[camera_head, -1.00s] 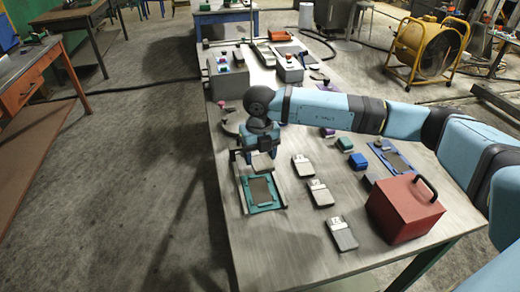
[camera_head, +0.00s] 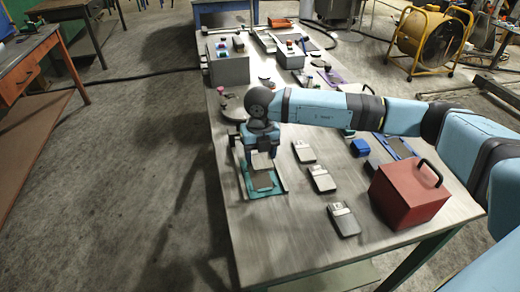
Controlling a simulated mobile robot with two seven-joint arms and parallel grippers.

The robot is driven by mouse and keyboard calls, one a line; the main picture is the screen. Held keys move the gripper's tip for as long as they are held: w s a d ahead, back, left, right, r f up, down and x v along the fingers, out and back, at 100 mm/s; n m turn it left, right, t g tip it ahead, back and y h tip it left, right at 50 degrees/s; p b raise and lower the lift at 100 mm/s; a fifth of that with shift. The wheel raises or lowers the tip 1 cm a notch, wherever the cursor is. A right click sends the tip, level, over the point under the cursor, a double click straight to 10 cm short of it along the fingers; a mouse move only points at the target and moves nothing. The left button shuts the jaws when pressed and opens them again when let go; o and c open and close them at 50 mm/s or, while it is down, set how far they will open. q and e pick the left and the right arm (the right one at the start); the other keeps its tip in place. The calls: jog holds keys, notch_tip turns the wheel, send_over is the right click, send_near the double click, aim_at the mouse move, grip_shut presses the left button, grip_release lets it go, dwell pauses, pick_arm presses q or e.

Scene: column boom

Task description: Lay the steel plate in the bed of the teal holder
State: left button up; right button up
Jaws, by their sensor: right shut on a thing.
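The teal holder (camera_head: 279,189) lies on the left side of the metal table, with pale rails along its sides and a dark grey patch in its bed. My right gripper (camera_head: 260,153) is above the far part of the holder, pointing down. It is shut on a small grey steel plate (camera_head: 262,162), which overlaps the holder's bed in the picture. I cannot tell whether the plate touches the bed. The gripper hides the plate's far end and part of the holder. My left gripper is not in view.
Several grey flat pieces lie right of the holder, one of them close by (camera_head: 304,152). A red box (camera_head: 408,195) with a black handle stands at the near right. A blue block (camera_head: 360,148) and a blue tray (camera_head: 398,146) lie behind it. The near left tabletop is clear.

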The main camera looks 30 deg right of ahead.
aim_at(260, 176)
notch_tip(260, 176, down, 3)
jog(key=shift+r+b, duration=0.1)
jog(key=shift+b, duration=0.55)
jog(key=shift+f+b, duration=0.9)
jog(key=shift+f, duration=0.95)
pick_arm(q)
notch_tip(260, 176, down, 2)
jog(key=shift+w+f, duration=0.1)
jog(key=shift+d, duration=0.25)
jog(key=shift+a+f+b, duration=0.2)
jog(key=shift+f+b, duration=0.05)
jog(key=shift+b, duration=0.15)
pick_arm(e)
jog(key=shift+f, duration=0.15)
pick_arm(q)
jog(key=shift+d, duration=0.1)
